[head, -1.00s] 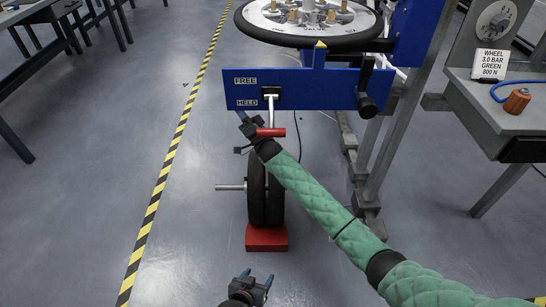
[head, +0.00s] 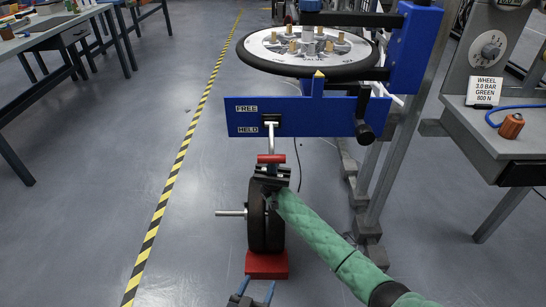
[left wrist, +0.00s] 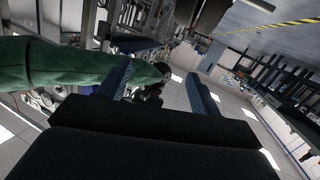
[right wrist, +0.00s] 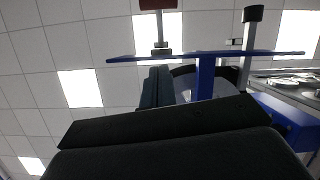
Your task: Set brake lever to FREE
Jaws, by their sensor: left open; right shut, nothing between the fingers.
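The brake lever is a silver bar (head: 271,139) with a red crossbar handle (head: 270,158). It comes out of a slot in the blue panel (head: 340,112), level with the HELD label (head: 247,129) and below the FREE label (head: 246,108). My right gripper (head: 272,174) is just below the handle. In the right wrist view its fingers (right wrist: 155,86) are together and empty, with the red handle (right wrist: 155,4) apart from them at the top edge. My left gripper (head: 258,290) is open and empty at the bottom; its spread fingers also show in the left wrist view (left wrist: 155,85).
A wheel (head: 310,50) lies flat above the panel. A dark tyre (head: 264,215) stands on a red block (head: 267,265) below the lever. A grey bench (head: 515,130) with a sign (head: 485,91) is at right.

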